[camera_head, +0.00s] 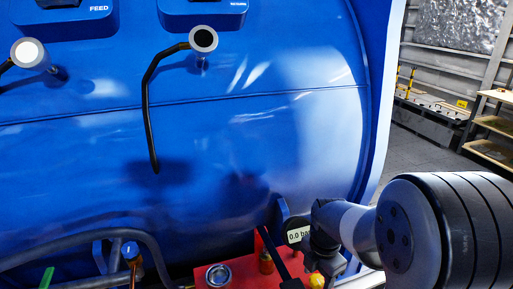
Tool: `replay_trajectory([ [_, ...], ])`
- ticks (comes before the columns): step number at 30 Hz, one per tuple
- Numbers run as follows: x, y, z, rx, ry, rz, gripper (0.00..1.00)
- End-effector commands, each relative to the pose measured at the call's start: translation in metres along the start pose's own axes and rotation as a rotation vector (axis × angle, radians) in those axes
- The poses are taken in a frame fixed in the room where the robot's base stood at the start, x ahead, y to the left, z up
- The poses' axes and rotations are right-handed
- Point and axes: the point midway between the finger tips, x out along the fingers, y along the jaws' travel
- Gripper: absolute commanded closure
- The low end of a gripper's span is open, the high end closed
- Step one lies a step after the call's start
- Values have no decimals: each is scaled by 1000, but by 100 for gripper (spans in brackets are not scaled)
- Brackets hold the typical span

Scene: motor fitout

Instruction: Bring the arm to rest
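My arm comes in from the right edge in front of the blue machine (250,130). My dark gripper (318,268) is low in the picture, right of centre, by the red block (235,270). A black bar rises beside it, and a yellow knob (316,281) shows just below. I cannot tell whether the gripper touches any of these, nor whether its fingers are open or shut.
Two capped stubs, one white (28,52) and one black (203,39), stick out of the blue drum with bent black rods. A grey hose (90,236) and a copper-coloured fitting (132,265) are at lower left. Open grey floor (425,150) and wooden shelves (490,125) are at right.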

Motion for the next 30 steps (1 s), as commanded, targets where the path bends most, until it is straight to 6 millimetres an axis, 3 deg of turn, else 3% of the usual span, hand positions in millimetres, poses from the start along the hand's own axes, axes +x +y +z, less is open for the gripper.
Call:
replay_trajectory([
  [12, 0, 0, 0, -222, -1, 1, 45],
  [25, -1, 0, 0, -236, -1, 1, 45],
  [30, -12, 0, 0, -229, -14, 13, 45],
])
